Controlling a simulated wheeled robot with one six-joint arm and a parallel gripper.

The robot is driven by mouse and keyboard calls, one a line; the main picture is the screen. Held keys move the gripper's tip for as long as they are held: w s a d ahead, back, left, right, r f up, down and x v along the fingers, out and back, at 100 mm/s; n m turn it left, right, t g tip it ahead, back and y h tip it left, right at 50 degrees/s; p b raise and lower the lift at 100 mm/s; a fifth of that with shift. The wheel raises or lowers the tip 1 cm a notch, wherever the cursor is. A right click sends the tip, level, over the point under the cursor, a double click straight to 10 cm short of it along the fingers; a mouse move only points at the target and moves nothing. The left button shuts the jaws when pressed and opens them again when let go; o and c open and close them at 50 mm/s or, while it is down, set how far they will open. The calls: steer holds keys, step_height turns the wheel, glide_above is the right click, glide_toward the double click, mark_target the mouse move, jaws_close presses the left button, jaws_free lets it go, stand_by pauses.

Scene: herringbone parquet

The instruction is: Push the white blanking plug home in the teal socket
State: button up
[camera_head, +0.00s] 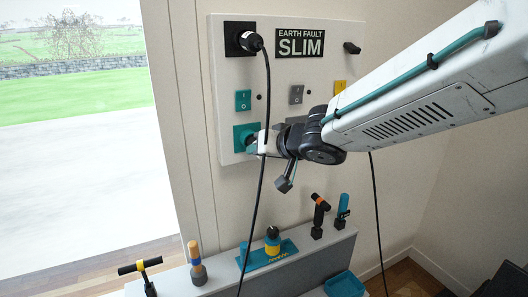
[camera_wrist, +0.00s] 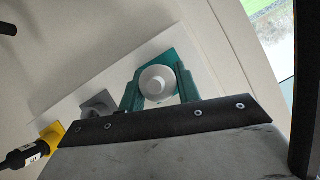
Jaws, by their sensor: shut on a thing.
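The teal socket (camera_head: 241,131) is at the lower left of the white panel in the head view. How deep the plug sits in the socket is hidden.
The panel (camera_head: 222,60) carries a black plug (camera_head: 250,41) with a hanging cable that passes close by my gripper. A grey socket (camera_wrist: 97,104) and a yellow socket (camera_wrist: 53,132) with a black plug are alongside. Below stands a grey ledge (camera_head: 222,272) with several tools.

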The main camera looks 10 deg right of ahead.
steer(key=shift+w+a, duration=0.2)
steer(key=shift+w, duration=0.45)
steer(key=shift+w+a, duration=0.2)
steer(key=shift+w, duration=0.45)
steer(key=o, duration=1.1)
steer(key=shift+c, duration=0.2)
steer(key=v, duration=0.8)
steer(key=shift+w, duration=0.1)
